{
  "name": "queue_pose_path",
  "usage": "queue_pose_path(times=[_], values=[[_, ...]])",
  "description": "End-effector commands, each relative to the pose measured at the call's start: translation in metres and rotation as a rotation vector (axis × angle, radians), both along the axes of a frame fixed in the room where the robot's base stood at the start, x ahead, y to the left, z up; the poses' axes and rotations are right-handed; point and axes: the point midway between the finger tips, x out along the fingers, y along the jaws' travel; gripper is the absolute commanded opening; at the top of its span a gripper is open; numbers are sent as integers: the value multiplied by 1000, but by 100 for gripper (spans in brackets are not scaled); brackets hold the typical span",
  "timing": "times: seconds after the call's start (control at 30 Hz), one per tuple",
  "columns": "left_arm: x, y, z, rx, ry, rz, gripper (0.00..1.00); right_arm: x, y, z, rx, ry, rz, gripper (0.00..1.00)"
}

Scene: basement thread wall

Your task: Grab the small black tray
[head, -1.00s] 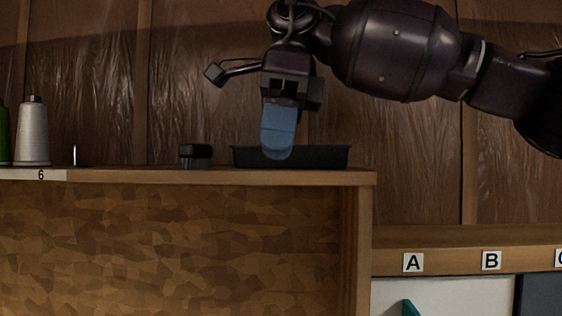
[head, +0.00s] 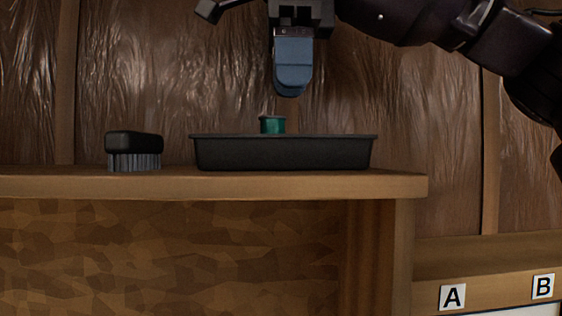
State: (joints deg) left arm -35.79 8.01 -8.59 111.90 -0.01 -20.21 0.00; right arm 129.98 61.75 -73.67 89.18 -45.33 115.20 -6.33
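The small black tray (head: 285,153) sits upright on the wooden shelf top, near its right end. A green object (head: 272,124) shows above the tray's rim; its lower part is hidden by the tray wall, so I cannot tell whether it is in the tray or behind it. My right gripper (head: 291,92) points down above the tray, with a gap between its blue fingertip and the rim. Only one finger shows clearly, seen edge-on, so its opening is hidden. My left gripper is not in view.
A black brush (head: 134,150) with grey bristles stands on the shelf top (head: 440,186) left of the tray, a small gap apart. A brown wall covered with wrinkled sheeting rises behind. A lower ledge at right carries labels A (head: 452,297) and B (head: 542,287).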

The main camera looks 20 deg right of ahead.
Motion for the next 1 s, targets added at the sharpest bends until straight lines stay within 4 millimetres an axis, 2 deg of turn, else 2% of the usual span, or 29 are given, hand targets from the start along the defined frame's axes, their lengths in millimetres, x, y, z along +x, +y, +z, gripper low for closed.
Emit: queue_pose_path(times=[0.1,0.43,0.7,0.83,1.0], values=[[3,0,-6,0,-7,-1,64,0,0,-19,1,2,1,36],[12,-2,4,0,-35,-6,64,-2,3,-37,-1,-1,1,36],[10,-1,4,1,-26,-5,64,-6,9,-71,-1,1,-1,36],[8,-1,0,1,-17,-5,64,-6,8,-79,1,1,-1,36],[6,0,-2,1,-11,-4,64,-6,9,-80,2,-1,0,36]])
